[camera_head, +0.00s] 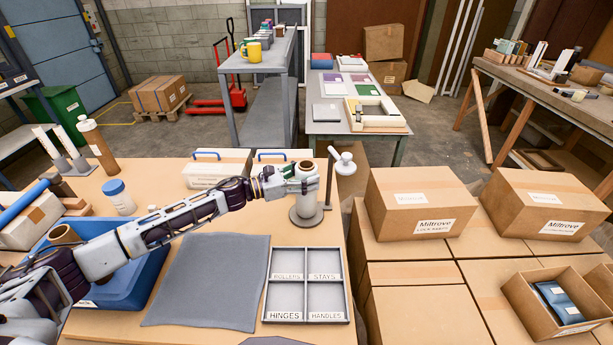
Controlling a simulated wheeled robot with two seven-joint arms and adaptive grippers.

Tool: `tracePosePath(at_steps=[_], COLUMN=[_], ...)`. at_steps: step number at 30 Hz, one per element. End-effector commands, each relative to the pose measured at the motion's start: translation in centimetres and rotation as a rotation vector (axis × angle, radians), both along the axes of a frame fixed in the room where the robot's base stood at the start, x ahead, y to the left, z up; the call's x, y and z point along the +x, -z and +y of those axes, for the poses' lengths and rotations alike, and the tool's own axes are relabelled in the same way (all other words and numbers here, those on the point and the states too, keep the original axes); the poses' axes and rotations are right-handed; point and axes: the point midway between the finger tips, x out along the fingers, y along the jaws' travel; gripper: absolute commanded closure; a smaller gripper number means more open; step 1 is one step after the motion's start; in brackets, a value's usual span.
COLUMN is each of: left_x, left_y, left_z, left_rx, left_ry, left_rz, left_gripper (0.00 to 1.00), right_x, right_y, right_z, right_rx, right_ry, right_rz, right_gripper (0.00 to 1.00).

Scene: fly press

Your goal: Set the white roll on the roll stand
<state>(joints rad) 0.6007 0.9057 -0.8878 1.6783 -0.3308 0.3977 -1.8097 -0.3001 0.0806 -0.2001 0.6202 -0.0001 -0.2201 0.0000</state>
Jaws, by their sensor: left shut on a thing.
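The white roll (306,207) stands upright, with its brown core showing at the top. My left gripper (296,184) is shut on its upper part from the left side. A round grey base (306,222), apparently the roll stand's, shows under the roll, at the back right of the near table. I cannot tell whether a post passes through the core or whether the roll rests fully on the base. My right gripper is not in view.
A thin dark post with a white rounded head (345,164) stands just right of the roll. A labelled grey compartment tray (307,285), a grey mat (205,280) and a blue bin (135,280) are on the near table. Cardboard boxes (420,202) stand to the right.

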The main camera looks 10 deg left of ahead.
Motion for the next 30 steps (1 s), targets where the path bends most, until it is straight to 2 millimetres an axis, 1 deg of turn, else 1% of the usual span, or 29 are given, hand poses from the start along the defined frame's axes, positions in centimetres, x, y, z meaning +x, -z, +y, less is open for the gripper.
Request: tracePosePath(at_steps=[1,3,14,30], left_x=[0.0,0.0,-0.1,-1.4], left_y=[-0.1,-0.1,0.2,0.2], left_z=[0.0,0.0,0.1,2.0], left_rx=[-0.001,-0.001,0.001,0.0], left_ry=[0.0,0.0,-0.001,0.0], left_rz=[-0.002,-0.002,0.002,0.001], left_gripper=[0.39,0.31,0.31,0.31], right_x=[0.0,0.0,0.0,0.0], right_y=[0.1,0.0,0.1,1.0], right_z=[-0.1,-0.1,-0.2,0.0], right_rx=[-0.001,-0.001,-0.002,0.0], right_ry=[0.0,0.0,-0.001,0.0], right_rz=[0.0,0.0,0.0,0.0], right_gripper=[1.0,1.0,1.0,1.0])
